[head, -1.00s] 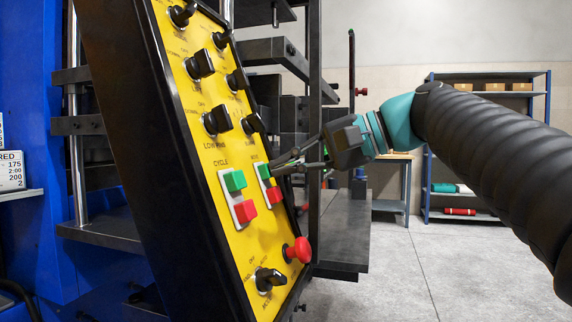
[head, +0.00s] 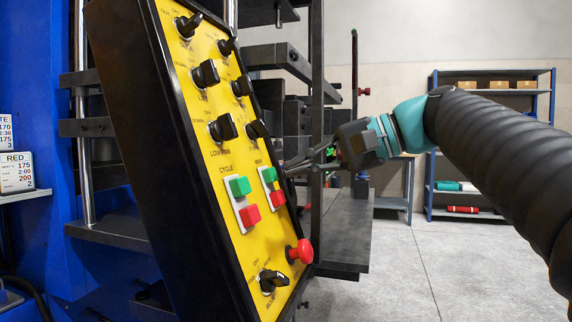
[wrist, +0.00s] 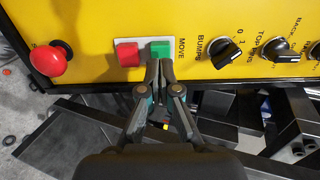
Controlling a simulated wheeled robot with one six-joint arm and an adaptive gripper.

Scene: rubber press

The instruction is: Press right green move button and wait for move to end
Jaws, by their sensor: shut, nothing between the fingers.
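The yellow control panel (head: 205,130) tilts across the head view. The green move button (head: 270,175) is on its right side, above a red button (head: 278,198). In the wrist view the green move button (wrist: 160,48) is beside the red button (wrist: 127,54), near the label MOVE. My gripper (head: 285,168) is shut and empty, with its tips just off the right side of the panel at the move button's height. In the wrist view my gripper (wrist: 160,64) points at the green button and its tips overlap the button's lower edge. I cannot tell if they touch.
The cycle green button (head: 240,186) and red button (head: 250,215) are to the left. A red mushroom button (head: 301,251) and several black knobs are on the same panel. Dark press plates (head: 345,230) stand behind my gripper. Open floor (head: 400,270) is at the right.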

